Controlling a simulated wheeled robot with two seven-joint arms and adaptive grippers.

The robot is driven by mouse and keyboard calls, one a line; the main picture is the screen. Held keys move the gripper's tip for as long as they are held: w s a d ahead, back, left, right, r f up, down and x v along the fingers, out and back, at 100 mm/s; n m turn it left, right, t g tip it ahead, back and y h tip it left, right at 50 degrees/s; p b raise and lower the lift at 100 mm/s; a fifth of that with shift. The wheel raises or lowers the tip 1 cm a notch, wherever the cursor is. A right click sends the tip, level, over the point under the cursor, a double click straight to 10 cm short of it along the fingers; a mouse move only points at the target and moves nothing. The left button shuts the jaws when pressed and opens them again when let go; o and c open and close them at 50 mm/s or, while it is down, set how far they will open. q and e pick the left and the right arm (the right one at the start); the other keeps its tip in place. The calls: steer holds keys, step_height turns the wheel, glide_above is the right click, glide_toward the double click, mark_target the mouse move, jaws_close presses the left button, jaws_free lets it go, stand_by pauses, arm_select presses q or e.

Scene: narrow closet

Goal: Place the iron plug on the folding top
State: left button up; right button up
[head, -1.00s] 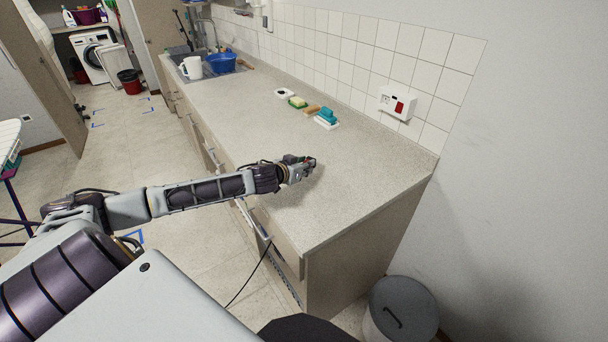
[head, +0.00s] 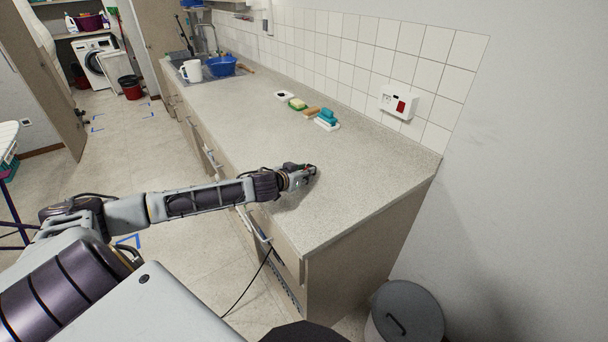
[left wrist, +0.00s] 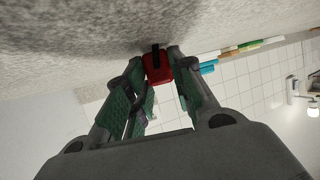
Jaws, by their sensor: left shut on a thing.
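The folding top (head: 270,130), which I take to be the long speckled counter, runs from the sink to the near right corner. My left gripper (head: 312,171) is low over its near part. In the left wrist view my left gripper (left wrist: 157,58) is shut on a small red block with a black strip (left wrist: 158,68), apparently the iron plug. The block is at or very close to the counter surface (left wrist: 80,40); I cannot tell whether it touches. In the head view the gripper hides the plug. My right gripper is not in view.
Sponges and a brush (head: 327,117) lie along the tiled wall below a white socket box (head: 398,102). A black cord (head: 248,286) hangs at the front. A bin (head: 405,305) stands right.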

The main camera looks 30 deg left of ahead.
arm_select(q)
steer(key=shift+f, duration=0.1)
steer(key=o, duration=0.9)
